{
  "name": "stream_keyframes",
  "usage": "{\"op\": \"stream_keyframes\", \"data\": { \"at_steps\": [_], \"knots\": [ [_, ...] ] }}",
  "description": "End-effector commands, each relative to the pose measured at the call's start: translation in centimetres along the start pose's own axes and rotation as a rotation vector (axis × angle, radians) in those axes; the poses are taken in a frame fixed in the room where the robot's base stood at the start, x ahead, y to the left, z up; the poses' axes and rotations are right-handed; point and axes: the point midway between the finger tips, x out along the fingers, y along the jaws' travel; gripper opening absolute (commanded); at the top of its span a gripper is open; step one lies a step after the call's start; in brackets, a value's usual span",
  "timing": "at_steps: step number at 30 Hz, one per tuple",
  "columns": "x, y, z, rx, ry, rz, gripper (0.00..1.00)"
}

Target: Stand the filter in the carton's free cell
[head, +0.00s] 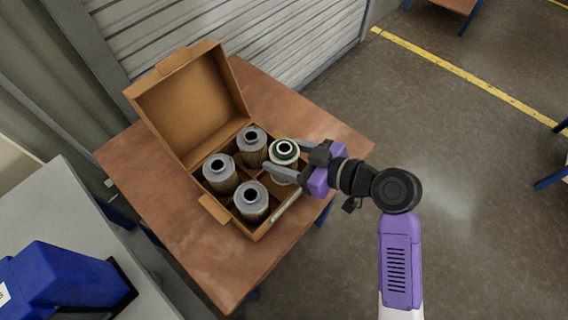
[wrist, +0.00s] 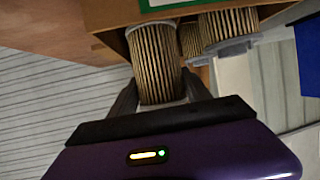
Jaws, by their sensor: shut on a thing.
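My gripper (head: 272,155) is shut on a filter (head: 284,163) with a green and white ringed top and a pale pleated body. It holds the filter upright at the right-hand cell of the open cardboard carton (head: 212,206). In the wrist view the pleated body (wrist: 157,65) shows between my two fingers. The filter's lower end is hidden in the head view, so I cannot tell how deep it sits in the cell. Three grey-capped filters stand in the other cells: one at the back (head: 251,147), one at the left (head: 219,174) and one in front (head: 250,202).
The carton stands on a brown table (head: 180,250), its lid (head: 190,105) open towards the back left. A blue object (head: 60,285) lies on a grey surface (head: 50,200) at the lower left. A shutter is behind the table. Open floor (head: 460,150) is on the right.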

Motion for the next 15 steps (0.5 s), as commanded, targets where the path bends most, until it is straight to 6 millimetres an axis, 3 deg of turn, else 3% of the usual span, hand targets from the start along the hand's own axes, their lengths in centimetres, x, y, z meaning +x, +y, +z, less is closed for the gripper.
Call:
{"op": "stream_keyframes", "data": {
  "at_steps": [10, 15],
  "knots": [
    [1.5, 0.0, 3.6, 0.003, -0.001, -0.001, 0.0],
    [1.8, 0.0, 4.4, 0.0, 0.0, 0.001, 0.0]
  ]
}}
